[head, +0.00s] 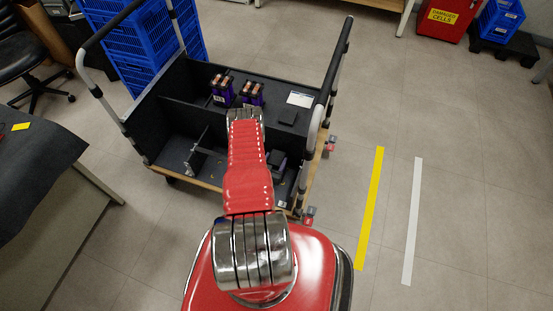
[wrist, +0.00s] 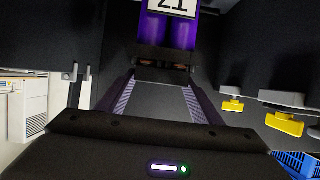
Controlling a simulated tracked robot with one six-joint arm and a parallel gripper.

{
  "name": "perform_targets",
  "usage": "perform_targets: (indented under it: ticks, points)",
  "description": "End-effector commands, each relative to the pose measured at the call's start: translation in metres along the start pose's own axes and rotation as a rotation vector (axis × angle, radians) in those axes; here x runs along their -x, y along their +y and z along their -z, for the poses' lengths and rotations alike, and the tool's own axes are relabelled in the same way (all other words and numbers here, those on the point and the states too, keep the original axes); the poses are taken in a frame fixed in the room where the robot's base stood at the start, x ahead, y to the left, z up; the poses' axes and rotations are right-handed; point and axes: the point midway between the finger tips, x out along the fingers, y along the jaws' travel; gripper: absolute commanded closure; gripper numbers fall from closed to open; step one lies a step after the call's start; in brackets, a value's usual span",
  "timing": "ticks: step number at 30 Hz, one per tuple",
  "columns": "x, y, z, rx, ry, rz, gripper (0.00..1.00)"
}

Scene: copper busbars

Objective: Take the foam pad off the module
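Two purple modules with copper on top stand in the back compartment of the cart in the head view, one on the left (head: 221,92) and one on the right (head: 251,96). A purple module labelled 21 (wrist: 166,32) shows at the top of the wrist view, with copper at its lower edge. My gripper (wrist: 161,82) is open, its ridged fingers wide apart. A flat dark grey surface shows between them; I cannot tell whether it is the foam pad. In the head view my arm hides the gripper.
The black-walled cart (head: 185,124) has dividers and tall side handles. Blue crates (head: 135,45) stand behind it. A grey-topped bench (head: 35,185) is at the left. Yellow pieces (wrist: 285,124) show at the right in the wrist view. Floor right of the cart is clear, with yellow and white stripes.

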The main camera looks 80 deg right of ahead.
Motion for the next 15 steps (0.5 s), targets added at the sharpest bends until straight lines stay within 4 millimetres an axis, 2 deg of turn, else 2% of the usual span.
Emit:
perform_targets:
  ticks: [2, 11, 15]
  points:
    - [0.0000, 0.0000, 0.0001, 0.000, 0.000, 0.000, 0.46]
    - [0.0000, 0.0000, 0.0000, 0.000, 0.000, 0.000, 0.67]
    - [0.0000, 0.0000, 0.0000, 0.000, 0.000, 0.000, 0.68]
